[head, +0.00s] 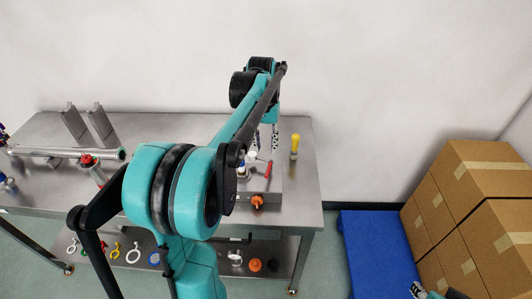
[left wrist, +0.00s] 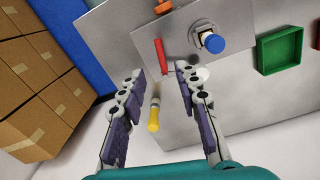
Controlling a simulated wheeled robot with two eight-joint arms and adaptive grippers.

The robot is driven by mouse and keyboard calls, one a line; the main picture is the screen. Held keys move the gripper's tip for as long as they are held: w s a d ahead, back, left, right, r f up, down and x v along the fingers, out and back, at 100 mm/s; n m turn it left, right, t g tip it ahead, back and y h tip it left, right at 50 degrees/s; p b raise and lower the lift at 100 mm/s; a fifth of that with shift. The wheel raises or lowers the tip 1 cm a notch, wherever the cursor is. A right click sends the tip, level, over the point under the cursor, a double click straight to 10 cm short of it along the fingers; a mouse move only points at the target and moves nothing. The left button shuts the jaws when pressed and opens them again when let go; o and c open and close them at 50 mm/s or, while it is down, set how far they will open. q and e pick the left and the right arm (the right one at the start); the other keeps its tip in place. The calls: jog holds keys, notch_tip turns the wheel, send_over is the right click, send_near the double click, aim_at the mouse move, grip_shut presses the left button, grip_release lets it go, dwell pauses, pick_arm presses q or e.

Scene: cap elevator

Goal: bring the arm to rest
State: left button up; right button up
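My left arm reaches across the head view to the right part of the metal table. My left gripper (head: 265,139) hangs over the table's right part, fingers pointing down. In the left wrist view, its two fingers (left wrist: 160,72) are spread apart with nothing held between them. A yellow-handled object (left wrist: 154,115) stands between and beyond the fingers; it also shows in the head view (head: 295,144). A red bar (left wrist: 160,56) lies just past the fingertips. Part of my right gripper (head: 418,290) shows at the bottom right edge of the head view; its fingers are too cut off to judge.
The metal table (head: 300,185) holds a blue-capped post (left wrist: 210,40), a green tray (left wrist: 278,50) and a long metal tube (head: 60,152). A wall stands behind the table.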

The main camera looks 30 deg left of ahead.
pick_arm(q)
jog(key=shift+r, duration=0.2)
dwell(0.4)
jog(key=s+d+f+m+t+b, duration=0.2)
jog(key=s+d+f+t+b, duration=0.1)
jog(key=s+d+f, duration=0.3)
jog(key=s+d+f+m+t+b, duration=0.2)
jog(key=s+d+f, duration=0.4)
jog(key=s+d, duration=0.4)
jog(key=d+t+b, duration=0.1)
jog(key=d+t, duration=0.1)
jog(key=d, duration=0.1)
jog(key=shift+b, duration=0.3)
